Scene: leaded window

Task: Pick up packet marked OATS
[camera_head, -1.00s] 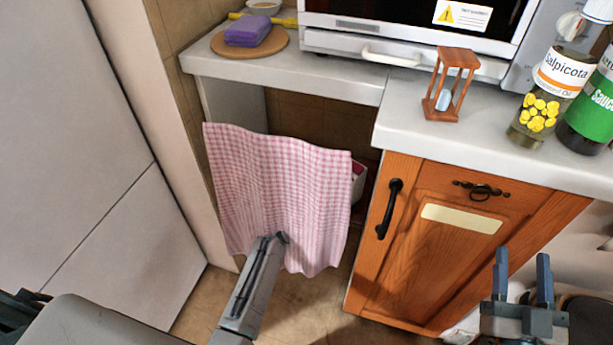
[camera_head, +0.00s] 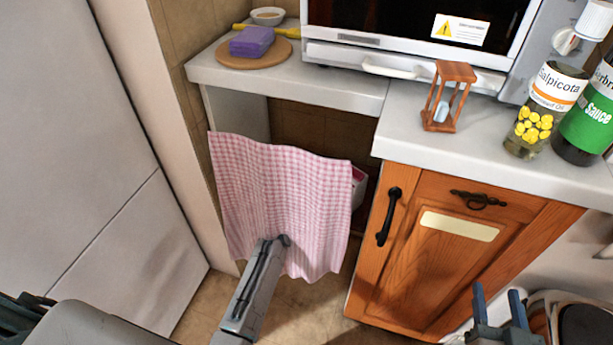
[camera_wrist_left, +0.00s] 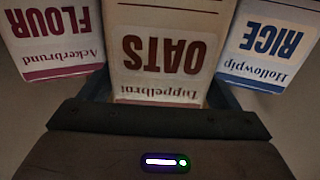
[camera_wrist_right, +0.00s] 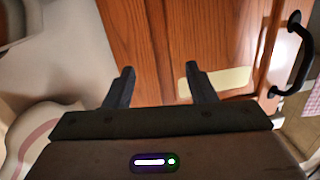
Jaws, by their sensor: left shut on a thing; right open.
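The packet marked OATS (camera_wrist_left: 160,60) is cream with dark red lettering, upside down in the left wrist view. My left gripper (camera_wrist_left: 158,98) is shut on it, with a finger at each side. In the head view my left arm reaches to a pink checked cloth (camera_head: 275,195), which hides the gripper and the packet. My right gripper (camera_head: 497,305) is open and empty, low in front of the wooden cabinet; it also shows in the right wrist view (camera_wrist_right: 160,85).
A FLOUR packet (camera_wrist_left: 55,35) and a RICE packet (camera_wrist_left: 268,42) stand close on either side of OATS. The cloth hangs below the counter (camera_head: 350,92), beside the wooden cabinet (camera_head: 425,275). An hourglass (camera_head: 446,97) and jars (camera_head: 545,110) stand on the counter.

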